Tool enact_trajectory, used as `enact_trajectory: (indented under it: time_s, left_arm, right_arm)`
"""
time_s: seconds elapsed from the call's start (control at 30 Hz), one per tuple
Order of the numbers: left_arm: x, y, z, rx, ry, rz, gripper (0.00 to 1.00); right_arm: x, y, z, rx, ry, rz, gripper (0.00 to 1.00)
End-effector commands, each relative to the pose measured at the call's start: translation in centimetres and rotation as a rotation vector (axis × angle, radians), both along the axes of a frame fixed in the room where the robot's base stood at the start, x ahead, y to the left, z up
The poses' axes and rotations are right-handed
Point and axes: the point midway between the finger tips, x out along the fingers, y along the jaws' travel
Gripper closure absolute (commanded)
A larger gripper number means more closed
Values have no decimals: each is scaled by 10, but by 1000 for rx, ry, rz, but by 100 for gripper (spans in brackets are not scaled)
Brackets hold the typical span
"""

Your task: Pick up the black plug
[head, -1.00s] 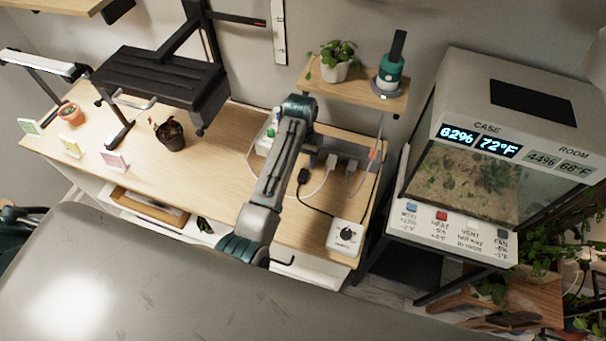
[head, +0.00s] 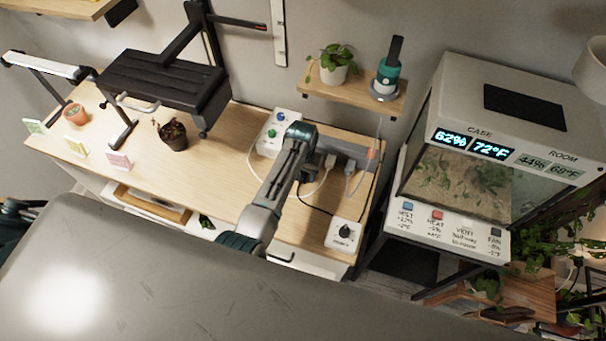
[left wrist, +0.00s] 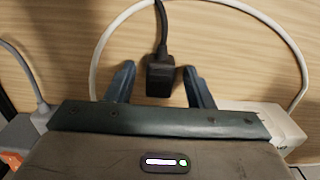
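The black plug (left wrist: 160,76) shows in the left wrist view, with its cord running up over the wooden table. My left gripper (left wrist: 159,70) is open. Its two dark fingers stand on either side of the plug, with a gap on both sides. My right gripper is not in view.
A white cable (left wrist: 97,45) loops around the plug. A grey plug (left wrist: 40,115) lies to the left in the wrist view. A white box with knobs (head: 276,133) stands left of the strip. A plant pot (head: 173,136) and the shelf (head: 345,95) are nearby.

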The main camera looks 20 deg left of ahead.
Motion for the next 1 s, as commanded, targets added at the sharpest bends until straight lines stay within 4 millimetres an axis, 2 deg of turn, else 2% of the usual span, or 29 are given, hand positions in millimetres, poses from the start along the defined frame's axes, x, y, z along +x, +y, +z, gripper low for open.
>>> enact_trajectory:
  time_s: [0.03, 0.2, 0.23, 0.5, 0.67, 0.87, 1.0]
  left_arm:
    - [0, 0, 0, 0, 0, 0, 63]
    - [0, 0, 0, 0, 0, 0, 96]
    - [0, 0, 0, 0, 0, 0, 99]
    - [0, 0, 1, 0, -1, 0, 99]
    - [1, -1, 10, -1, -3, 0, 99]
    - [1, -1, 38, -2, -6, 0, 99]
    - [1, 0, 66, 0, -5, 0, 99]
  right_arm:
    - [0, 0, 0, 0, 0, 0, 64]
    - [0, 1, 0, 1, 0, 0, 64]
    - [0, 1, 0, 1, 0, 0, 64]
    - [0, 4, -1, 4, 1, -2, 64]
    - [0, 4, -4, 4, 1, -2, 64]
    - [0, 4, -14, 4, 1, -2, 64]
    - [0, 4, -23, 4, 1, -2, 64]
